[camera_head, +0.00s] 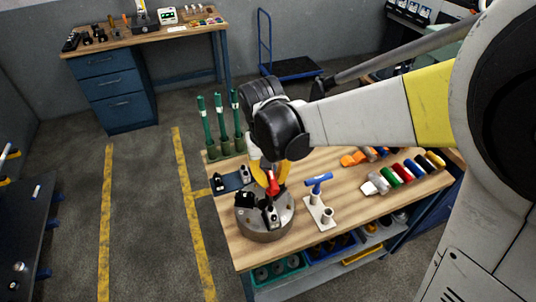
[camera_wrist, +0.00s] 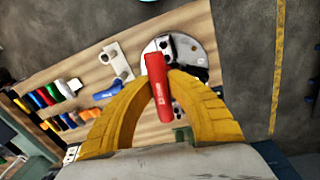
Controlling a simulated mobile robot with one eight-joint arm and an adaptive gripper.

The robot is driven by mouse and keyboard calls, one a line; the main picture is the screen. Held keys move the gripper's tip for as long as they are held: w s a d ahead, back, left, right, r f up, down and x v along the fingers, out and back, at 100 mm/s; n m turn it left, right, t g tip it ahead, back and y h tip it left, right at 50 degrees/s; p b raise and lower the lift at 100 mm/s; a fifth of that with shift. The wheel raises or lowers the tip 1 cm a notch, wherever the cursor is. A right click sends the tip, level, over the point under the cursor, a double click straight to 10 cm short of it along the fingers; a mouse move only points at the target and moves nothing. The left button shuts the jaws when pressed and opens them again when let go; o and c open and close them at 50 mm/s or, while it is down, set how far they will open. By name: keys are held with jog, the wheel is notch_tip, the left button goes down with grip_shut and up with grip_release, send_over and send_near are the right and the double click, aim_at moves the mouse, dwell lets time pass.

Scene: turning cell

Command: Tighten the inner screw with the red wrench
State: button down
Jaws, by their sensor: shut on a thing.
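My gripper (camera_head: 270,172) has yellow fingers shut on the red wrench (camera_head: 273,188) above the workbench. In the wrist view the red handle (camera_wrist: 157,80) stands between the two fingertips. The round metal chuck (camera_head: 262,228) with dark jaws lies below the wrench on the bench; part of it also shows in the wrist view (camera_wrist: 207,45), behind the wrench. The wrench's lower end is over the chuck's face, and I cannot tell whether it sits in a screw. The inner screw cannot be made out.
A blue-handled wrench (camera_head: 319,180) stands in a light holder (camera_head: 321,212) right of the chuck. Green upright tools (camera_head: 221,125) stand at the bench's back left. Coloured-handled tools (camera_head: 403,172) lie at the right. Bare wood (camera_head: 345,215) shows between holder and tools.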

jog(key=n, duration=0.3)
jog(key=shift+d+r+n, duration=0.1)
jog(key=shift+n, duration=0.2)
jog(key=n+p, duration=0.1)
jog(key=n, duration=0.2)
jog(key=shift+w+n+t, duration=0.1)
jog(key=shift+n+t, duration=0.2)
jog(key=n, duration=0.3)
jog(key=shift+w+d+n+y+b, duration=0.1)
jog(key=shift+d+n+y+b, duration=0.05)
jog(key=shift+n+y+b, duration=0.15)
jog(key=n, duration=0.4)
jog(key=shift+w+n, duration=0.15)
jog(key=shift+n, duration=0.25)
jog(key=shift+f+b, duration=0.8)
jog(key=shift+b, duration=0.05)
jog(key=shift+s, duration=0.2)
jog(key=shift+f+b, duration=0.6)
jog(key=shift+s+m, duration=0.1)
jog(key=shift+m, duration=1.2)
